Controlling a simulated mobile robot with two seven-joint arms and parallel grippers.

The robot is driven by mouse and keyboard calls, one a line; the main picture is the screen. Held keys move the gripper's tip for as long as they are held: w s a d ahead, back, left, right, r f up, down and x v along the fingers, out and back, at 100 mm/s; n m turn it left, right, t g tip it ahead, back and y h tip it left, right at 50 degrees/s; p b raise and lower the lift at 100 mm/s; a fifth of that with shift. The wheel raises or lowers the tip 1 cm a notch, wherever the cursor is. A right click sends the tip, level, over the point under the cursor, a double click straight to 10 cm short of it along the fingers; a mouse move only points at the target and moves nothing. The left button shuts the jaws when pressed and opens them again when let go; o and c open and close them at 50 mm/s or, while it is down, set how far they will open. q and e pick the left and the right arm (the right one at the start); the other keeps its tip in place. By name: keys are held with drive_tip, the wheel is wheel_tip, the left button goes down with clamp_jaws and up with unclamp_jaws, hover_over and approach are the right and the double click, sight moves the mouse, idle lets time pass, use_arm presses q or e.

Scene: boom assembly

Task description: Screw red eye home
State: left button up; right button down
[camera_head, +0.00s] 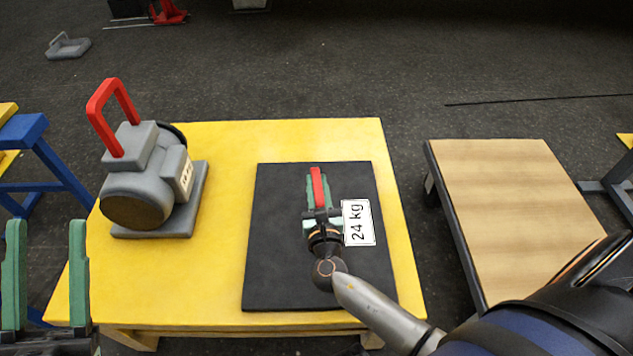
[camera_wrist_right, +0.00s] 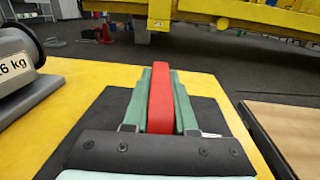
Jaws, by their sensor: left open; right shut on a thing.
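The red eye (camera_head: 318,188) is seen edge-on between the green fingers of my right gripper (camera_head: 319,190), above the black square (camera_head: 275,255). In the right wrist view the red eye (camera_wrist_right: 160,98) stands between both fingers, which are shut on it. Its lower end is hidden by the gripper, so I cannot tell how far it is screwed in. A white "24 kg" label (camera_head: 358,222) lies beside the gripper on the black square. My left gripper (camera_head: 46,228) is open and empty at the left edge, with its fingers apart.
A grey motor-like weight (camera_head: 145,180) with a red U-shaped handle stands on the yellow table (camera_head: 225,145), left of the black square. A wood-topped table (camera_head: 500,200) is to the right, across a gap. A blue trestle (camera_head: 30,130) stands at far left.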

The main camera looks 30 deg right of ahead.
drive_tip(key=shift+m+g+h, duration=0.4)
drive_tip(key=shift+m+h, duration=0.2)
drive_tip(key=shift+h, duration=0.3)
drive_tip(key=c, duration=0.7)
unclamp_jaws()
